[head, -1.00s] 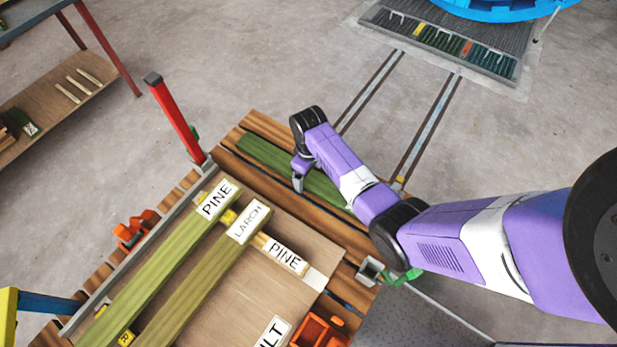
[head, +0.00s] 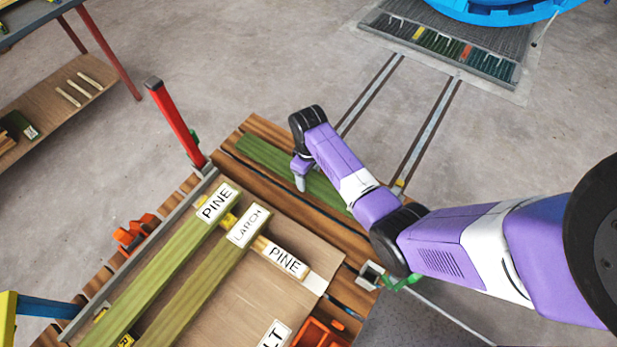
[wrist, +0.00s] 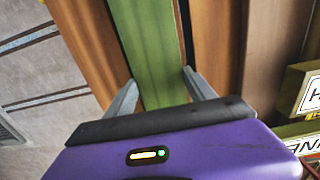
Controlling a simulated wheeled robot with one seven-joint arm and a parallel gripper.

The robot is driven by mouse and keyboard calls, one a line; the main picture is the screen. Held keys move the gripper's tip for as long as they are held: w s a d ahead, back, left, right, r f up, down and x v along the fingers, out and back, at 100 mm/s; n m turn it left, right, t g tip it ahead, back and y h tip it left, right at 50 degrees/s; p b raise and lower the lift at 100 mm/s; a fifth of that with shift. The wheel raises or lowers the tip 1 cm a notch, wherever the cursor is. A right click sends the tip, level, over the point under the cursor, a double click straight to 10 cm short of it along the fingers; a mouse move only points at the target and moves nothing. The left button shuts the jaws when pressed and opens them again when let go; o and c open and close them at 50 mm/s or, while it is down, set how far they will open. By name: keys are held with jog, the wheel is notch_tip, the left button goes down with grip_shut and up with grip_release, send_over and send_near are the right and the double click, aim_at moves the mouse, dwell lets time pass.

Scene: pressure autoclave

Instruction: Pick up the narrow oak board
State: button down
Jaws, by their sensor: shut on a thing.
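A flat, narrow green board (head: 262,160) lies along the far side of the slatted wooden table; no label shows on it, so I cannot read its wood. My gripper (head: 300,182) points down over its middle part. In the wrist view the green board (wrist: 148,45) runs between the two fingers of my gripper (wrist: 160,78), one at each long edge, and the jaws are shut on it. The board still appears to lie flat on the slats. My arm hides part of its near end.
Thick green beams labelled PINE (head: 165,263) and LARCH (head: 207,280) lie on the table, with a pale PINE piece (head: 287,262) beside them. A red post (head: 177,125) stands at the table's corner. Floor rails (head: 424,130) lead to a blue round machine (head: 490,8).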

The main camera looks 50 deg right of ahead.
aim_at(308, 177)
notch_tip(308, 177, up, 18)
jog(key=p, duration=0.2)
jog(key=shift+r, duration=0.25)
